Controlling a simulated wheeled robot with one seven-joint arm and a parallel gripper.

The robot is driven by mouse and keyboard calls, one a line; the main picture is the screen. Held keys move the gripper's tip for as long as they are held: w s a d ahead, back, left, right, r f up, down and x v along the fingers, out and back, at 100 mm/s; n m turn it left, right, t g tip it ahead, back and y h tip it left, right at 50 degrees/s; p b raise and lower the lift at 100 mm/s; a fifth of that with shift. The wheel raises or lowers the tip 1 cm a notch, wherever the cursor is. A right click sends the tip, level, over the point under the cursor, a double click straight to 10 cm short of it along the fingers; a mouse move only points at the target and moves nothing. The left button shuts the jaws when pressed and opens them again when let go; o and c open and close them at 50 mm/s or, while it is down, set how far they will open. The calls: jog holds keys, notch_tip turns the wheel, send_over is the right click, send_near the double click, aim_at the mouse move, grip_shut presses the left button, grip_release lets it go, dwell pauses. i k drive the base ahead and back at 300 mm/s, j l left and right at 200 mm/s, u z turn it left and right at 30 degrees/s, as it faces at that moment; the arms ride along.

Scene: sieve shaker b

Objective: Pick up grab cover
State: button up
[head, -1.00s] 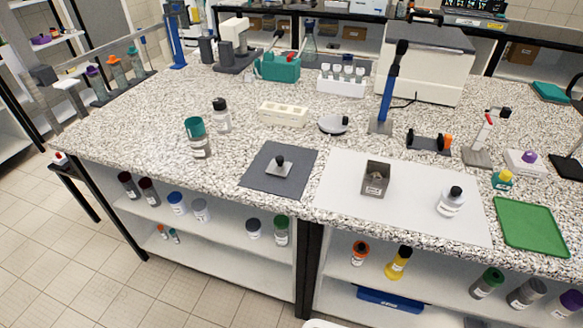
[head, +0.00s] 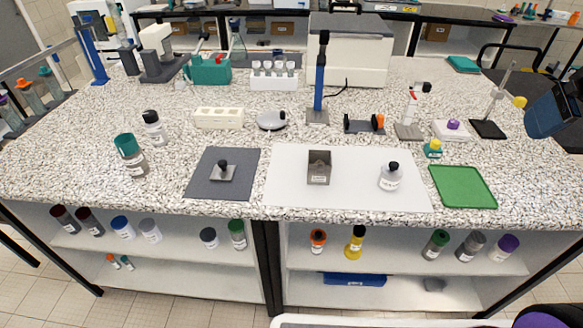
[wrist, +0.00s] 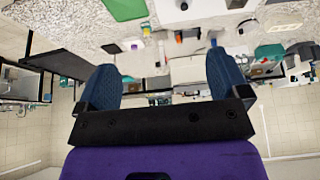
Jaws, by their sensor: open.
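A small grey square cover with a black knob (head: 222,171) lies flat on the dark grey mat (head: 240,190), left of centre on the bench in the head view. I take it to be the grab cover. An open-topped grey metal box (head: 319,168) stands to its right on a white sheet (head: 290,190). My gripper (wrist: 163,88) is open and empty, its two blue fingers wide apart in the wrist view. In the head view part of my gripper (head: 555,108) shows at the right edge, far from the cover.
A white bottle with a dark cap (head: 391,177) stands on the white sheet. A green tray (head: 462,187) lies at the right. Teal-capped (head: 131,155) and black-capped (head: 154,128) bottles stand left of the mat. A blue column (head: 321,80) rises behind the box. Bench space around the mat is clear.

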aim_at(222, 172)
jog(key=i+j, duration=0.1)
jog(key=j, duration=0.25)
jog(key=i+j, duration=0.1)
jog(key=j, duration=0.25)
jog(key=i+j, duration=0.15)
jog(key=j, duration=0.2)
jog(key=i+j, duration=0.1)
jog(key=j, duration=0.25)
jog(key=u, duration=0.05)
